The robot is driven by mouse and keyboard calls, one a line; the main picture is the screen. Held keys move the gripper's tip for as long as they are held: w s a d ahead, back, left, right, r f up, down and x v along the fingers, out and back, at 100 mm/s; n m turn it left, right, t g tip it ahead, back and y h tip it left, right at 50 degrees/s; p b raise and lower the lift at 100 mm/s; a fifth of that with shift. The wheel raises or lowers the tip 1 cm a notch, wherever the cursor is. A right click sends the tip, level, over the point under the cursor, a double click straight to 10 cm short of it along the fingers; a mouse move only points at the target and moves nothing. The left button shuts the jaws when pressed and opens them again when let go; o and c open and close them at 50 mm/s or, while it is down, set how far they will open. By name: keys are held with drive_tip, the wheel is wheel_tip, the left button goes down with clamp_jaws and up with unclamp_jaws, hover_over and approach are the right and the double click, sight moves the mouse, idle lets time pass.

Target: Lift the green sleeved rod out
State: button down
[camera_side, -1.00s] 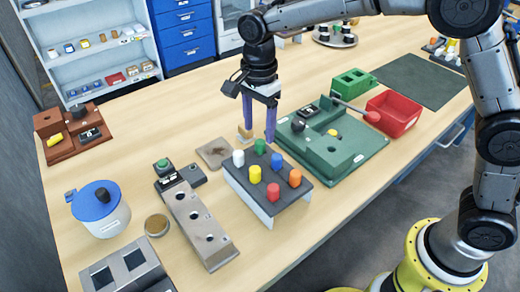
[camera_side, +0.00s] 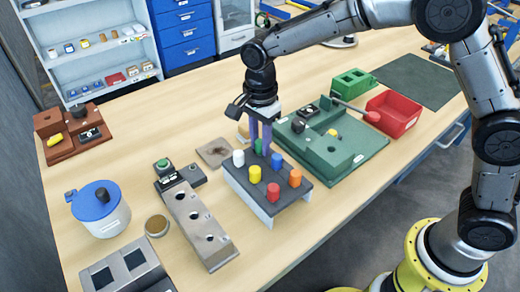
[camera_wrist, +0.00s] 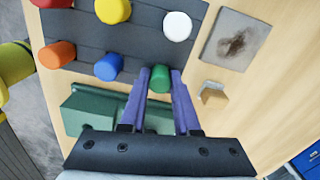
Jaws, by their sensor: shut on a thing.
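The green sleeved rod (camera_wrist: 158,84) stands in the dark rack (camera_side: 268,193) at its back edge, between my gripper's fingers in the wrist view. My gripper (camera_side: 260,148) points down over the rack, its purple fingers shut on the green rod, which the fingers mostly hide in the side view. In the wrist view my gripper (camera_wrist: 161,80) has one finger on each side of the green sleeve. Whether the rod's lower end is still inside its hole cannot be made out.
The rack also holds white (camera_side: 238,158), yellow (camera_side: 255,173), blue (camera_side: 277,161), red (camera_side: 273,192) and orange (camera_side: 295,177) rods close by. A green fixture (camera_side: 335,147) stands to the right.

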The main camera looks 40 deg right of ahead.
idle(0.3)
wheel_tip(320, 180, up, 10)
drive_tip(key=shift+r, duration=0.1)
idle(0.4)
